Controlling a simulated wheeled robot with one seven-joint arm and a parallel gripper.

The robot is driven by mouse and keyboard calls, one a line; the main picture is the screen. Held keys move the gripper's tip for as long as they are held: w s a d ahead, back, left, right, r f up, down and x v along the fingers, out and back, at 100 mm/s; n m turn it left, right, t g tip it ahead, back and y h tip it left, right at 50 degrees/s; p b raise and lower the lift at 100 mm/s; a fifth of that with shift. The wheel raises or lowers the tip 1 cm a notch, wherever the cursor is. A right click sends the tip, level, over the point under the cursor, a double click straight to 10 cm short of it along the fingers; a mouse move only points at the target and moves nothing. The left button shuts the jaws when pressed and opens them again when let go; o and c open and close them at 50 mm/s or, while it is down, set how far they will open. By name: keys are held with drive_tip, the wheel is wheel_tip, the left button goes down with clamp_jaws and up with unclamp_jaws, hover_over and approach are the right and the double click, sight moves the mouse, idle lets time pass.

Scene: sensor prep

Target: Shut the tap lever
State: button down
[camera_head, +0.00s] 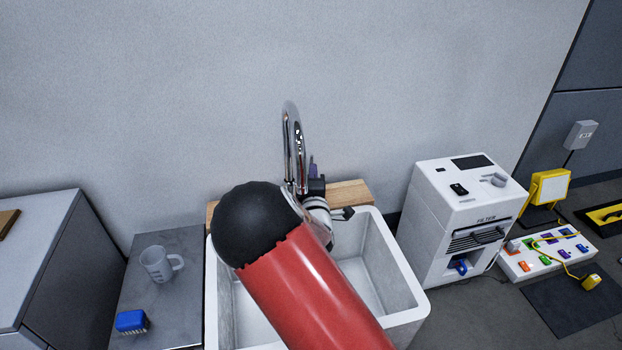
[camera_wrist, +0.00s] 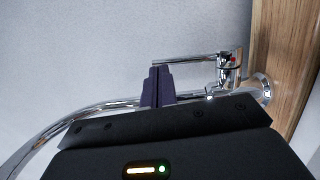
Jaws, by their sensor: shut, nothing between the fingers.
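The chrome tap shows in the wrist view, with its body (camera_wrist: 230,70) near the wooden board and a red dot on it. Its thin straight lever (camera_wrist: 185,61) reaches left from the body. The curved spout (camera_wrist: 45,132) sweeps to the lower left; it also stands up against the wall in the head view (camera_head: 291,145). My gripper (camera_wrist: 158,72) is shut and empty, its dark purple fingertips close to the lever's free end. I cannot tell if they touch it. In the head view my gripper (camera_head: 312,168) is beside the spout, and my arm hides the tap body and lever.
The white sink (camera_head: 408,285) lies under my arm, with a wooden board (camera_head: 350,193) behind it. A mug (camera_head: 157,263) and blue brush (camera_head: 131,321) sit on the left counter. A white filter machine (camera_head: 440,225) and a power strip (camera_head: 520,267) stand right.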

drive_tip(key=s, duration=1.2)
drive_tip(key=s+d+r+m+g+p, duration=0.4)
drive_tip(key=d+r+m+g+p, duration=0.35)
drive_tip(key=d+r+m, duration=0.35)
drive_tip(key=s+d+r+m+g+p, duration=0.2)
drive_tip(key=s+r, duration=0.4)
drive_tip(key=s, duration=0.6)
drive_tip(key=s+d+r+m+g+h+p, duration=0.1)
drive_tip(key=s+d+r+m+g, duration=0.3)
drive_tip(key=s, duration=0.8)
drive_tip(key=shift+d+r+m+p, duration=0.6)
drive_tip(key=shift+r+m+p, duration=0.1)
drive_tip(key=shift+r+m, duration=0.15)
